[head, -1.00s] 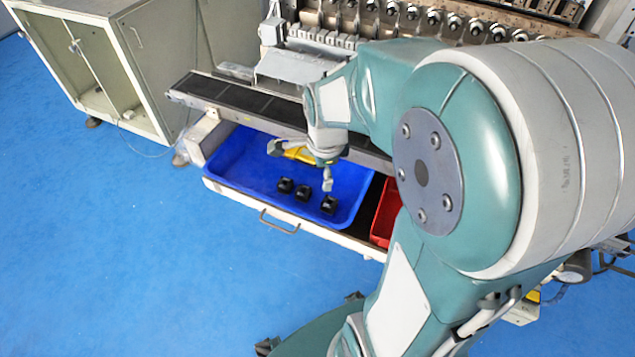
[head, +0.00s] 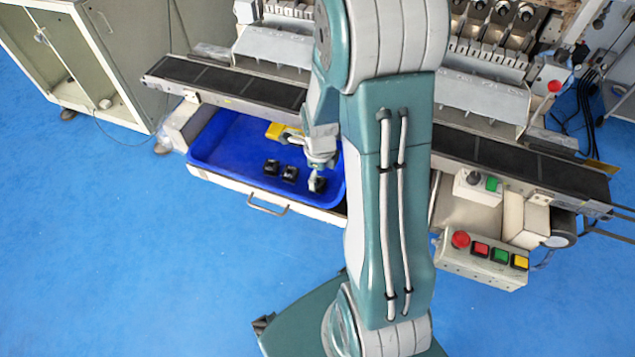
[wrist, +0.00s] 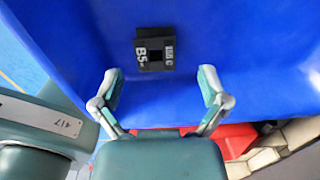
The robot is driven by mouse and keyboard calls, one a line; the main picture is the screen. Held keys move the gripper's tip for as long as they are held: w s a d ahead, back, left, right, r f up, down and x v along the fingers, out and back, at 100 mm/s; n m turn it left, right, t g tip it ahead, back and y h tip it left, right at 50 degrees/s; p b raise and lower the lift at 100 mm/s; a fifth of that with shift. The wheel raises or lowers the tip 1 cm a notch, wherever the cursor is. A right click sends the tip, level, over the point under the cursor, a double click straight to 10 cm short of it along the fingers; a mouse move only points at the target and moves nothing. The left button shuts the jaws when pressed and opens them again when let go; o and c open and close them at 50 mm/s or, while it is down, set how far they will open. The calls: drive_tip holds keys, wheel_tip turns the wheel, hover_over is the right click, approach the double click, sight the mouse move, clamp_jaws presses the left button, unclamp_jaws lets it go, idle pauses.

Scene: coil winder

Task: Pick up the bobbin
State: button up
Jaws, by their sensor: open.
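Three small dark bobbins lie in the blue tray: a left one (head: 271,167), a middle one (head: 290,174) and a right one (head: 318,185). My gripper (head: 316,174) is over the tray, close to the right bobbin and partly covering it. In the wrist view one black bobbin (wrist: 155,50) with white markings, "B5" among them, lies on the blue tray floor. My open gripper (wrist: 161,82) shows there with its two fingers spread wide. The bobbin appears ahead of the fingertips, with nothing between them but tray.
The blue tray (head: 215,150) sits in a drawer with a handle (head: 267,205), under a dark conveyor (head: 240,82). A red bin (wrist: 232,142) is beside the tray. A button box (head: 487,256) stands at right. A yellow piece (head: 275,130) shows near my wrist.

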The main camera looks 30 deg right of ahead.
sight(319, 183)
wheel_tip(319, 183, down, 4)
drive_tip(key=shift+s+a+r, duration=0.1)
drive_tip(key=shift+a+r, duration=0.05)
drive_tip(key=shift+r, duration=0.05)
drive_tip(key=c, duration=0.8)
drive_tip(key=shift+c, duration=0.2)
